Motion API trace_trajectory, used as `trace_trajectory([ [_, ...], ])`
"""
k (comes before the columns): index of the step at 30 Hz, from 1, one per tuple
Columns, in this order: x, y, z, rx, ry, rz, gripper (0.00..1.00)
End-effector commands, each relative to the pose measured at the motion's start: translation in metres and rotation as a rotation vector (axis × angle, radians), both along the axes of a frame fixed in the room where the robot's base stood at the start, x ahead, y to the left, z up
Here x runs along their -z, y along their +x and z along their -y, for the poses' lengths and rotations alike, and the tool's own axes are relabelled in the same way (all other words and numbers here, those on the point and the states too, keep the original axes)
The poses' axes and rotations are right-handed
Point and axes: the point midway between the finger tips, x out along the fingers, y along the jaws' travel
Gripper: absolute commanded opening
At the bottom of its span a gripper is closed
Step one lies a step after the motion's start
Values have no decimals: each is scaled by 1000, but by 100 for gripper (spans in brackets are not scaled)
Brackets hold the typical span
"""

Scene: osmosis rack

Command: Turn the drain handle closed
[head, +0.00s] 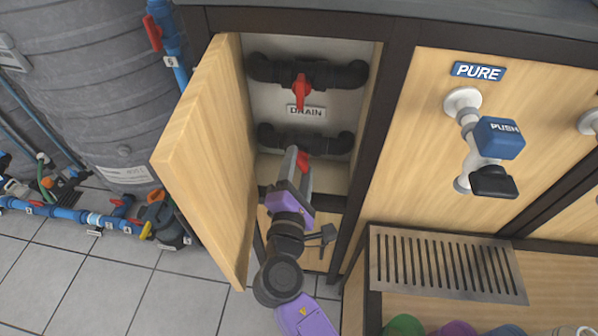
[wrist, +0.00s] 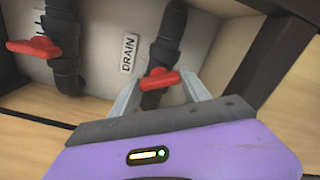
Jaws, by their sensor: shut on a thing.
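The lower red handle (head: 302,160) sits on the lower black pipe inside the open cabinet, below the DRAIN label (head: 306,112). In the wrist view this handle (wrist: 160,80) lies roughly across its black pipe (wrist: 168,38), slightly tilted. My gripper (head: 296,162) reaches into the cabinet from below and is shut on this handle. In the wrist view my gripper's fingers (wrist: 160,93) are on either side of it. The DRAIN label (wrist: 129,53) lies to the left of that pipe.
A second red handle (head: 300,92) sits on the upper black pipe (head: 335,74). The open wooden door (head: 205,150) stands just left of my arm. On the right are a PURE tap with a blue push lever (head: 499,138) and a slotted drip tray (head: 445,264).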

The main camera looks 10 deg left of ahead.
Motion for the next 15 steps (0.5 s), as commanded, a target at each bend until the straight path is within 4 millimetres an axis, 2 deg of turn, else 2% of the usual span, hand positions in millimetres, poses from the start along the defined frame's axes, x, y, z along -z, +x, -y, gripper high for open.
trace_trajectory([
  [1, 5, -1, 0, 0, 46, 0, 14],
  [15, 4, -1, 0, 0, 399, 11, 14],
])
